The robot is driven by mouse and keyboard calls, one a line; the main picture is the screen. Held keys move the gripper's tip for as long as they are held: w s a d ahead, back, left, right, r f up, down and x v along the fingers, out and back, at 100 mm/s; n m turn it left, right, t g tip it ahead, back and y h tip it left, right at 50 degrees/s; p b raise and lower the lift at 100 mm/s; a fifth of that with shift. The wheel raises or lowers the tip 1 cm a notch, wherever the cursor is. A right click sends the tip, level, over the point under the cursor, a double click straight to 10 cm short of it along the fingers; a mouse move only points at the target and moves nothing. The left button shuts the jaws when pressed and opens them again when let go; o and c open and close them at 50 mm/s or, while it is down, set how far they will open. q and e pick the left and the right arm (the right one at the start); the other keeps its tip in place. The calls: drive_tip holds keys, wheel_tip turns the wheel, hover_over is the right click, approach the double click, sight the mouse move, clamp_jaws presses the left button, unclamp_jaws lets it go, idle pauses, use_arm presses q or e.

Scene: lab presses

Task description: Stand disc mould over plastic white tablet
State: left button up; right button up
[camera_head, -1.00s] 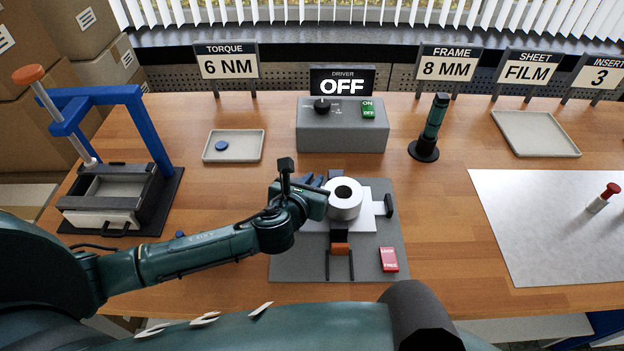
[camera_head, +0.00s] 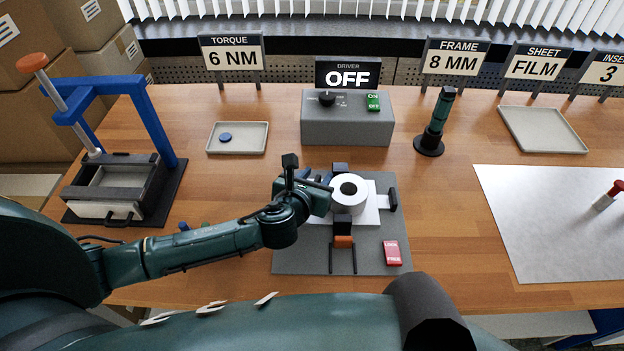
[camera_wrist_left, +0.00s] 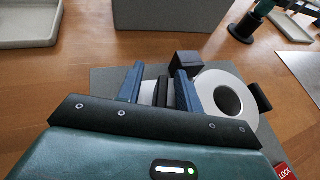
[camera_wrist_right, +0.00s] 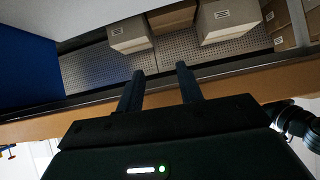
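A thick white ring-shaped piece (camera_head: 350,207) with a dark central hole, likely the disc mould, sits on a white plate (camera_head: 371,216) on a grey fixture base (camera_head: 300,258). I cannot make out a separate white tablet; anything under the ring is hidden. My left gripper (camera_wrist_left: 159,68) is open, just left of the ring. In the left wrist view its right finger overlaps the left edge of the ring (camera_wrist_left: 228,76); I cannot tell if they touch. Part of the plate and a dark block show between the fingers. My right gripper (camera_wrist_right: 160,76) is open and empty, away from the fixture.
A blue-framed press (camera_head: 110,190) stands left. A tray (camera_head: 237,148) holds a blue disc (camera_head: 225,137).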

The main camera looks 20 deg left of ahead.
use_arm(q)
drive_tip(key=shift+s+r, duration=0.1)
drive_tip(key=shift+s, duration=0.15)
drive_tip(key=v, duration=1.2)
drive_tip(key=shift+s+r, duration=0.2)
drive_tip(key=shift+s, duration=0.1)
use_arm(e)
drive_tip(key=shift+s+d+f, duration=0.15)
drive_tip(key=shift+s+f, duration=0.2)
drive_tip(key=shift+f, duration=0.35)
